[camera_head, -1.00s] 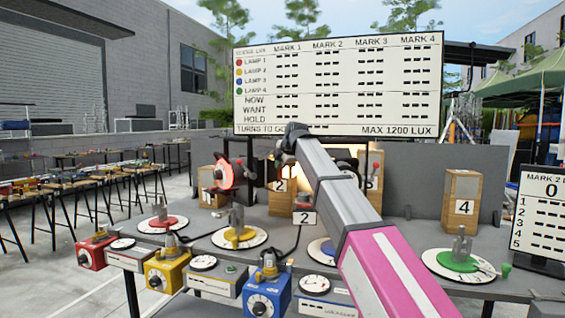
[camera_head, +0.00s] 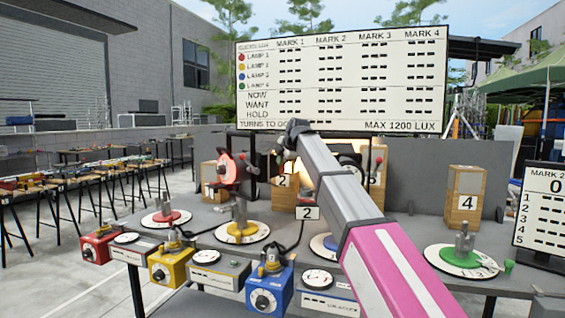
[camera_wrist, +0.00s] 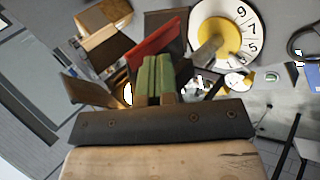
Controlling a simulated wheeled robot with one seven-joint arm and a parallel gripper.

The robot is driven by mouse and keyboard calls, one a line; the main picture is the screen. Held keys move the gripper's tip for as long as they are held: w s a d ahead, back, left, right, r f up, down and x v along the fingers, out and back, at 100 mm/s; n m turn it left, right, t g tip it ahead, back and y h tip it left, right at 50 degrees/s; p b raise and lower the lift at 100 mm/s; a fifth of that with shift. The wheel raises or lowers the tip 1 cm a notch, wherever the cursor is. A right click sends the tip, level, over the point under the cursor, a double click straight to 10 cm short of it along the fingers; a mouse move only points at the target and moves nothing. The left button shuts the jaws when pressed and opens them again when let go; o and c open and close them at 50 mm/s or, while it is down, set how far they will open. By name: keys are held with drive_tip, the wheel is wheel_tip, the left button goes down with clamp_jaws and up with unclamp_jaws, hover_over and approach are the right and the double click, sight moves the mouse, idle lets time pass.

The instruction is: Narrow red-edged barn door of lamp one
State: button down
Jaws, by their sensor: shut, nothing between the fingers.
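Lamp one, with a red front (camera_head: 229,169), stands at the back left of the bench in the head view. In the wrist view a narrow red-edged barn door (camera_wrist: 152,44) slants just beyond my fingers, with dark flaps around a bright glow. My gripper (camera_wrist: 158,72) has green finger pads, pressed together with nothing between them. The fingertips are close to the red door; I cannot tell if they touch it. In the head view my arm reaches in from the lower right, and its fingers cannot be made out near the lamps.
A red dial (camera_head: 166,218), a yellow dial (camera_head: 242,232) and a green dial (camera_head: 461,262) lie on the bench. Red (camera_head: 98,245), yellow (camera_head: 169,264) and blue (camera_head: 268,290) boxes line its front. Wooden block 4 (camera_head: 464,192) stands at right. A scoreboard (camera_head: 340,80) is behind.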

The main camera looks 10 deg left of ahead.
drive_tip(key=shift+w+a, duration=0.25)
drive_tip(key=shift+w, duration=0.2)
drive_tip(key=shift+w+a, duration=0.2)
drive_tip(key=shift+w, duration=0.25)
drive_tip(key=shift+w+a, duration=0.5)
drive_tip(key=shift+a, duration=0.3)
idle(0.3)
drive_tip(key=shift+w, duration=0.65)
drive_tip(key=shift+d, duration=0.1)
drive_tip(key=v, duration=0.8)
idle(0.6)
